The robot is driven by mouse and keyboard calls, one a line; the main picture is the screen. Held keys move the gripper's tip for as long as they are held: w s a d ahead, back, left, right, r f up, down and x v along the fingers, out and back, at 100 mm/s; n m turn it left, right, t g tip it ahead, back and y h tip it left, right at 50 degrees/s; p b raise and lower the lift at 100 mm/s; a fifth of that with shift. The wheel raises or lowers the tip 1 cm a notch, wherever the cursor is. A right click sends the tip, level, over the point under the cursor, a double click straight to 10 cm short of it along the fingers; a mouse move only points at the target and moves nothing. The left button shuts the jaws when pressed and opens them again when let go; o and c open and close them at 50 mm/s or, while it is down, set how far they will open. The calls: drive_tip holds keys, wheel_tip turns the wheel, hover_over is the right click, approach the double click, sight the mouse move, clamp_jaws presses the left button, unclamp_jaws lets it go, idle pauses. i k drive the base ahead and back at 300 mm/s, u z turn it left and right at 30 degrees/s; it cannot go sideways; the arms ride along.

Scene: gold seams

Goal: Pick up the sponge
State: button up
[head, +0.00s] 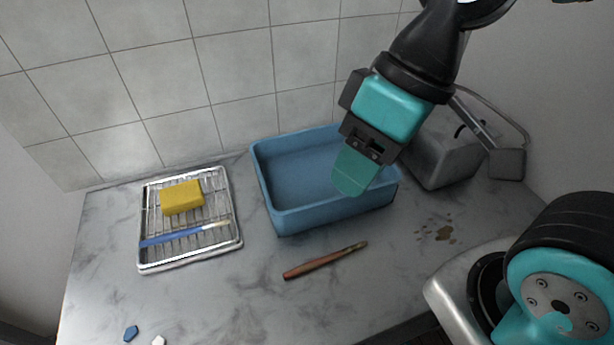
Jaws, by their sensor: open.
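The yellow sponge (181,197) lies on a metal wire rack tray (190,260) at the left of the counter. A blue-handled brush (175,237) lies on the same rack, in front of the sponge. My gripper (352,172) is above the right part of the blue basin, well to the right of the sponge. It is open and holds nothing that I can see. From this side its fingers overlap, so the gap between them is hidden.
The empty blue basin (282,218) stands between the rack and a grey box-like appliance (440,155). A wooden-handled tool (325,261) lies in front of the basin. Brown spots (443,233) mark the counter at right. Blue (131,333) and white (158,341) fragments lie front left. A tiled wall closes the back.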

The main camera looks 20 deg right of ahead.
sight(175, 200)
drive_tip(key=k, duration=0.5)
drive_tip(key=u, duration=0.9)
drive_tip(key=i, duration=0.7)
drive_tip(key=z, duration=0.3)
